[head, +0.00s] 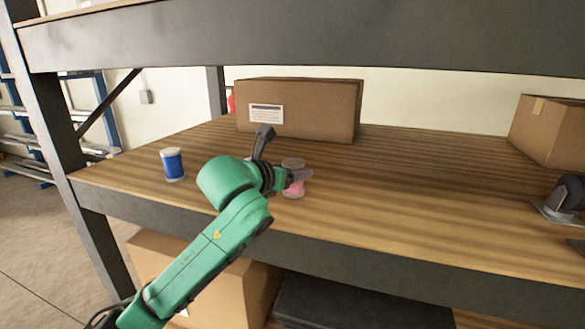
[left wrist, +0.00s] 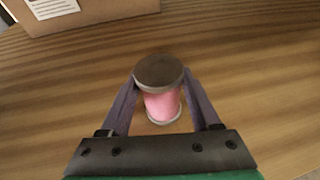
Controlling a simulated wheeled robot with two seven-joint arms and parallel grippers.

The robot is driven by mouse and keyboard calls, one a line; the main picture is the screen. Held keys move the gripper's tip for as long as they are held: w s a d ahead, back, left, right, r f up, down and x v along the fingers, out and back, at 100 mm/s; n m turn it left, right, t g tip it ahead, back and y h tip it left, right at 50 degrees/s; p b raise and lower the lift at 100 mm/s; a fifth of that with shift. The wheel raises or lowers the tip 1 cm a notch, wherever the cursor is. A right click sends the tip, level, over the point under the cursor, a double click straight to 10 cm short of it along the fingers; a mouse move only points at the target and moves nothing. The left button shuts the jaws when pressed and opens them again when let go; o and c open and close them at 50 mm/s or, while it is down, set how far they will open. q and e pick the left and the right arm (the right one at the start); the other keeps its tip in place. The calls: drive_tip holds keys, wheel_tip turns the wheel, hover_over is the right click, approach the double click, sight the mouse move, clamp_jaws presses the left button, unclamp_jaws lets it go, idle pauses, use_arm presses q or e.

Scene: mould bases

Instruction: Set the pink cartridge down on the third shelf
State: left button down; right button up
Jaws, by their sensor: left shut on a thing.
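The pink cartridge (head: 293,188) has pale grey ends and stands upright at the wooden shelf (head: 400,190). My left gripper (head: 300,174) is shut on it, with the arm reaching in from the lower left. In the left wrist view the cartridge (left wrist: 161,103) sits between the two fingers (left wrist: 159,88), its round top facing the camera. Its lower end looks close to or on the wood; I cannot tell if it touches. My right gripper is not in view.
A blue cartridge (head: 173,165) stands to the left. A large labelled box (head: 320,110) lies behind, another box (head: 550,130) at the right, and a dark metal item (head: 567,198) at the right edge. The wood between is clear.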

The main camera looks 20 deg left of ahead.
use_arm(q)
drive_tip(key=shift+f, duration=0.15)
drive_tip(key=shift+c, duration=0.6)
unclamp_jaws()
drive_tip(key=shift+r, duration=0.2)
drive_tip(key=b+v, duration=0.3)
drive_tip(key=v, duration=0.9)
drive_tip(key=shift+s, duration=0.1)
